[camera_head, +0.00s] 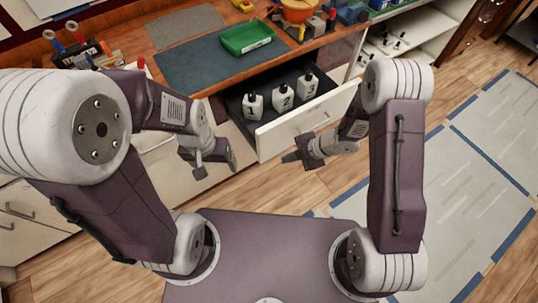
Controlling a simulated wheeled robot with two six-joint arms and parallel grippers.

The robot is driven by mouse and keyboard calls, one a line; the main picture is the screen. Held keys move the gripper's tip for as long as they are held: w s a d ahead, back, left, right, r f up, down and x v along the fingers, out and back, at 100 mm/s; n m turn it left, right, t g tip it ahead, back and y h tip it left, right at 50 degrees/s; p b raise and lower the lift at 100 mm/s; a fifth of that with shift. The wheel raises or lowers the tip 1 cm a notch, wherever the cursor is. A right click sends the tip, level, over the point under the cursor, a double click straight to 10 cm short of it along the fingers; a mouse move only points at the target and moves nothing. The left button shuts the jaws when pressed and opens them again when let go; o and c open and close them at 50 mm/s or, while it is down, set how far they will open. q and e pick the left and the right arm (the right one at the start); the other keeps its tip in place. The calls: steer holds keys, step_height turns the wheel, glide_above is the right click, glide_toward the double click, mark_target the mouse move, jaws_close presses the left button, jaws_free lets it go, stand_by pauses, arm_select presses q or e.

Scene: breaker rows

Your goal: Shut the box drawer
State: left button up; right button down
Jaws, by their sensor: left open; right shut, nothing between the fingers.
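The box drawer (308,118) is pulled out from the workbench, its white front panel facing me. Inside it stand several white numbered blocks with black tops, marked 1 (252,106), 2 (283,96) and 3 (308,84). My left gripper (217,166) is open and empty, left of the drawer front and lower in the picture. My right gripper (293,157) is shut and empty, in front of the drawer's front panel; I cannot tell if it touches the panel.
The wooden bench top (140,55) above carries a dark mat (205,65), a green tray (247,37) and tools. Open shelves (405,35) stand to the right. White cabinet drawers (35,210) are at the left. Wood floor and pale taped mats (460,200) lie clear at right.

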mark_target(267, 155)
arm_select(q)
steer(key=shift+f+b, duration=0.35)
steer(key=shift+f, duration=0.15)
arm_select(e)
steer(key=shift+w+a+f, duration=0.75)
steer(key=shift+a+f, duration=0.45)
steer(key=shift+a, duration=0.1)
steer(key=shift+w+a+f, duration=0.75)
steer(key=shift+a+f, duration=0.4)
steer(key=shift+a, duration=0.1)
steer(key=shift+w+a+f, duration=0.75)
steer(key=shift+a+f, duration=0.45)
steer(key=shift+a, duration=0.1)
arm_select(q)
steer(key=shift+w, duration=0.1)
arm_select(e)
steer(key=shift+w, duration=0.1)
